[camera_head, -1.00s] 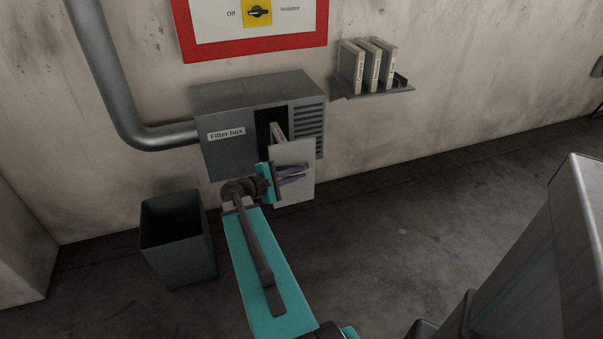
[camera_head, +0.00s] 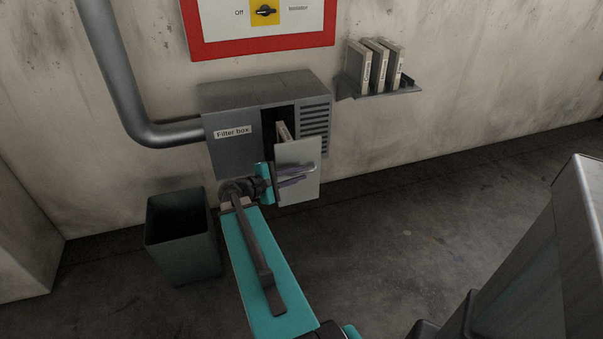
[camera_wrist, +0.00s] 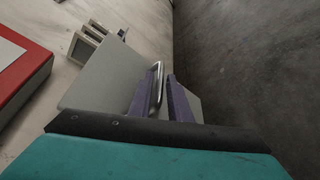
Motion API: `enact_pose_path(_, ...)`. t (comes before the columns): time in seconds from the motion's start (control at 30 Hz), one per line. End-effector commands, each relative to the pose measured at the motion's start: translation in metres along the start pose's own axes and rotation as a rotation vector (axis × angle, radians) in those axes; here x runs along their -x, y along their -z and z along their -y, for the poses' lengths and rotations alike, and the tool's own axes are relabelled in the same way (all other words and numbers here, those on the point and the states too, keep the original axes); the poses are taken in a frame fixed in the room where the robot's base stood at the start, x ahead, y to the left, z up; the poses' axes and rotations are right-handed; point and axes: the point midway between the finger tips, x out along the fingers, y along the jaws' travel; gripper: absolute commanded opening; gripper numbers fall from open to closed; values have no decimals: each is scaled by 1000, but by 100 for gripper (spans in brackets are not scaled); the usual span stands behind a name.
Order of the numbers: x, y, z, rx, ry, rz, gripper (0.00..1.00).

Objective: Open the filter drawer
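The grey filter box (camera_head: 236,152) is fixed to the wall. Its filter drawer (camera_head: 306,184) stands pulled out, its pale front panel clear of the box and a filter (camera_head: 282,131) showing behind it. The panel also shows in the wrist view (camera_wrist: 105,85). A silver bar handle (camera_wrist: 158,72) is on the panel. My gripper (camera_head: 296,182) is at the panel. In the wrist view its two purple fingers (camera_wrist: 165,98) stand apart with a gap between them, and the handle is near the left finger. Whether they touch is unclear.
A dark bin (camera_head: 184,245) stands on the floor below left of the box. A wall shelf (camera_head: 380,92) with upright filters (camera_head: 374,64) is to the right. A red-framed isolator panel (camera_head: 262,48) hangs above. A grey pipe (camera_head: 112,70) enters the box from the left.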

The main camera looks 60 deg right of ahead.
Motion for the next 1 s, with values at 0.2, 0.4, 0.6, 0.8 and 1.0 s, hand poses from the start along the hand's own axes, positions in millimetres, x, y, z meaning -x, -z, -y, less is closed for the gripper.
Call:
enact_pose_path(0.2, 31, 0, 0, 0, -2, -4, 17)
enact_pose_path(0.4, 58, 0, 0, 0, -2, -5, 17)
enact_pose_path(0.6, 83, 0, -1, 0, -4, -6, 17)
enact_pose_path(0.8, 102, 1, -1, -1, -3, -6, 17)
enact_pose_path(1.0, 110, 1, 0, 0, -3, -5, 17)
